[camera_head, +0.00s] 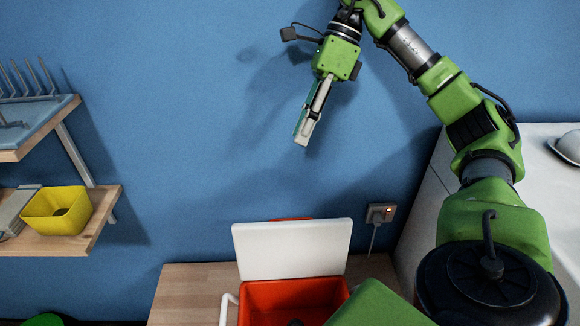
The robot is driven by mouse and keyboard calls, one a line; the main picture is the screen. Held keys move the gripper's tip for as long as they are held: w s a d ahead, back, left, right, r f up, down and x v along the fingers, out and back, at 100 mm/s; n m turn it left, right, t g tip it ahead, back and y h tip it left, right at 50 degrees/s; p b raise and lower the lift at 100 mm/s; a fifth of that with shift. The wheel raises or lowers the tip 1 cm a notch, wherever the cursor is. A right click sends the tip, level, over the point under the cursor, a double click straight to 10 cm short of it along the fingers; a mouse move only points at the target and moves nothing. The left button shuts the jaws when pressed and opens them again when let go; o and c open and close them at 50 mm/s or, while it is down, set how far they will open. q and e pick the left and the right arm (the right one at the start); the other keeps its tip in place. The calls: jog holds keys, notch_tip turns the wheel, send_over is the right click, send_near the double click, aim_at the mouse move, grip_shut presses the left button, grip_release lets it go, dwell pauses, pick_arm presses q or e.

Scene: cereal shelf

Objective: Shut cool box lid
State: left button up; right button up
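The cool box (262,304) is red and stands on a wooden surface at the bottom centre. Its white lid (292,249) is open and stands upright at the back of the box, near the blue wall. A white handle (227,308) shows at the box's left side. Something small and dark is inside, cut off by the frame edge. My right gripper (304,136) is high above the lid, apart from it, with fingers pointing down. I see the fingers edge-on, so I cannot tell whether they are open. My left gripper is not in view.
A wooden shelf (88,222) with a yellow bin (57,209) is on the left, below a rack shelf (50,122). A wall socket (380,213) with a cable is right of the lid. A white counter (548,180) is at right. The wall space left of the lid is free.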

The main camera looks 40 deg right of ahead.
jog(key=b, duration=1.3)
send_near(292, 244)
jog(key=w+d+r, duration=0.1)
jog(key=w+d, duration=0.2)
jog(key=w, duration=0.2)
jog(key=x, duration=0.7)
jog(key=shift+w, duration=0.1)
grip_shut()
